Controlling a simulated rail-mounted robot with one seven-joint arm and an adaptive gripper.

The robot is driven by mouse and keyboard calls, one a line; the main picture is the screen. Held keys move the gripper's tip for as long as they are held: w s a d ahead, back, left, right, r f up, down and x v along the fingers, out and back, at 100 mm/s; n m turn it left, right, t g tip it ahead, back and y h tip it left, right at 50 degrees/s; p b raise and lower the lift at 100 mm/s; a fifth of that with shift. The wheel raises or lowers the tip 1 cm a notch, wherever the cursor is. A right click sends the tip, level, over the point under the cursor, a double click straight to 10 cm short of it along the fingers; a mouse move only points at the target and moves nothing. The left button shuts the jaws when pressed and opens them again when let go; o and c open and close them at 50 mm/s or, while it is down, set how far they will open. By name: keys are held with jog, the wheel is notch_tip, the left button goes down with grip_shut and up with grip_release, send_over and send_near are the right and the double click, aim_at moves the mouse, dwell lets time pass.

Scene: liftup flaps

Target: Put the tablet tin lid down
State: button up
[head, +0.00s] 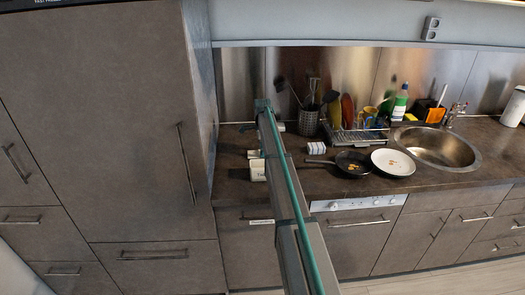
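A small cream-white box (258,171), which looks like the tablet tin, stands on the dark countertop just left of my arm. A pale flat piece at its back edge (254,154) looks like its lid standing raised, but it is too small to be sure. My arm reaches from the bottom of the view over the counter and covers the right side of the tin. My gripper (279,127) is at the far end of the arm, above and behind the tin in the picture. Its fingers are small and partly hidden, so their opening cannot be made out.
A small white striped item (316,147) stands right of my arm. Beyond it are a black pan (354,162), a white plate (393,162), a utensil holder (308,121), a dish rack (358,134) and the sink (437,146). A tall cabinet (105,110) bounds the counter on the left.

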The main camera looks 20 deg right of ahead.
jog(key=shift+r, duration=0.1)
notch_tip(320, 180, up, 12)
jog(key=b, duration=0.2)
jog(key=shift+b, duration=0.3)
dwell(0.5)
